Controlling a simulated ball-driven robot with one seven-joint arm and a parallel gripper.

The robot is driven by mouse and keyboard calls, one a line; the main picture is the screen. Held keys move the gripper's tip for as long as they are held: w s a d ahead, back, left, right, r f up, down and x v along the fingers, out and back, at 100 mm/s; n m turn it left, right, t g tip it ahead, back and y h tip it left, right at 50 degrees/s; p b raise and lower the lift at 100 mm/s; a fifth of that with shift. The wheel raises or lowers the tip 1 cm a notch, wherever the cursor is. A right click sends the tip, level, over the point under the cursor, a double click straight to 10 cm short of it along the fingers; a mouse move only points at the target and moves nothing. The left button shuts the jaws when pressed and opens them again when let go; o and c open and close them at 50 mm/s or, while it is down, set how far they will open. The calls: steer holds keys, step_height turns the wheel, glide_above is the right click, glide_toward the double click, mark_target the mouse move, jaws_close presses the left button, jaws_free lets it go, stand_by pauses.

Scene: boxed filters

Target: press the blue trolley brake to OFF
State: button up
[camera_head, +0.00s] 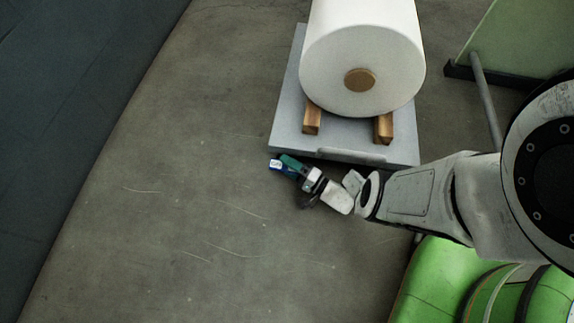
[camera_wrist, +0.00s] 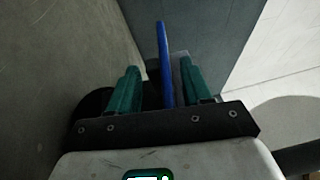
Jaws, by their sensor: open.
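The blue trolley brake (camera_head: 274,166) shows in the head view at the near left corner of the grey trolley (camera_head: 288,125). It carries a small white label that is too small to read surely. My gripper (camera_head: 290,168), with teal fingers, is right beside it. In the wrist view the brake is a thin upright blue plate (camera_wrist: 164,60) between my two open fingers (camera_wrist: 157,75), nearer the right one. I cannot tell whether either finger touches it. The brake's lower part is hidden behind the gripper body.
A large white roll (camera_head: 360,45) rests on wooden blocks (camera_head: 312,120) on the trolley. Green equipment (camera_head: 440,275) stands at the lower right, and a panel with a post (camera_head: 487,100) at the upper right. The concrete floor (camera_head: 190,170) left of the trolley is clear.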

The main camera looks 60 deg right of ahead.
steer(key=s+f, duration=0.1)
steer(key=s, duration=0.9)
steer(key=shift+s+a+f, duration=0.2)
steer(key=shift+s+a, duration=0.1)
steer(key=shift+s, duration=0.05)
